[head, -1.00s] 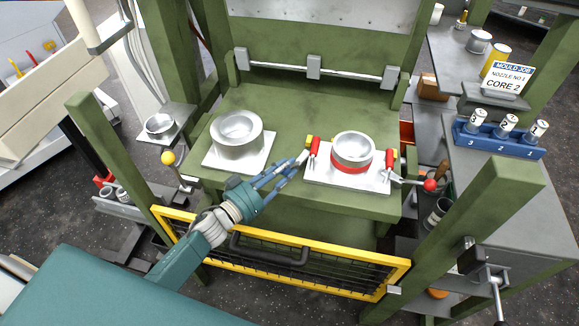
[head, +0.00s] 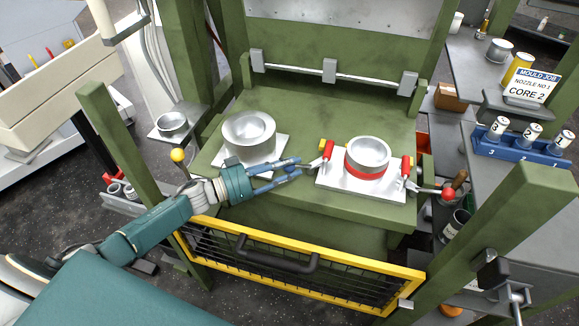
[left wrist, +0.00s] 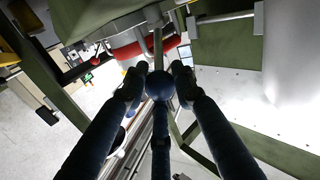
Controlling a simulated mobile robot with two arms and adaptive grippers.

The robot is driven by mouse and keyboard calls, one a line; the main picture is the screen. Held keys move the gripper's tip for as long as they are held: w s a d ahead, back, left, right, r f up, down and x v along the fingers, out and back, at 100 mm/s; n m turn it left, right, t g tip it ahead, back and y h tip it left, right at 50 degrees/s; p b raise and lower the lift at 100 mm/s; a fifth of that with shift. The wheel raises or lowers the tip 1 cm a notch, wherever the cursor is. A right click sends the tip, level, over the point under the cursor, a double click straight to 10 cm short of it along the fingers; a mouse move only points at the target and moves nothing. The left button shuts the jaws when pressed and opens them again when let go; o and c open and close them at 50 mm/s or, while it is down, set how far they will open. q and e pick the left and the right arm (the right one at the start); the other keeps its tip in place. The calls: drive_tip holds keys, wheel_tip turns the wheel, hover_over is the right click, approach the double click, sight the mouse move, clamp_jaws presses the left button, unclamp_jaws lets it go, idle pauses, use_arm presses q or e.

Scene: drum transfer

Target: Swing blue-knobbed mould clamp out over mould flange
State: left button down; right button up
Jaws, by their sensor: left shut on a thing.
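The mould (head: 368,155), a silver cylinder with a red band, stands on a white plate (head: 345,190) at the right of the green press bed. My left gripper (head: 298,168) has its blue fingers closed just left of this mould in the head view. In the left wrist view the fingertips close around the blue knob (left wrist: 159,86) of the mould clamp, whose thin metal rod (left wrist: 158,48) runs up toward the mould. In the head view the fingers mostly hide the knob. A red-handled toggle (head: 327,151) stands beside the clamp. My right gripper is not in view.
A red-knobbed lever (head: 449,193) sticks out right of the mould plate. A second silver cylinder (head: 248,135) stands on a plate behind my left fingers. A yellow-framed guard (head: 300,272) lies below, and a yellow-knobbed lever (head: 178,155) stands left. The bed behind the mould is clear.

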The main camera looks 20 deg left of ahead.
use_arm(q)
drive_tip(key=shift+w+r, duration=0.1)
drive_tip(key=shift+r, duration=0.15)
drive_tip(key=c, duration=1.6)
unclamp_jaws()
drive_tip(key=shift+o, duration=1.1)
drive_tip(key=shift+f, duration=0.1)
drive_tip(key=v, duration=1.2)
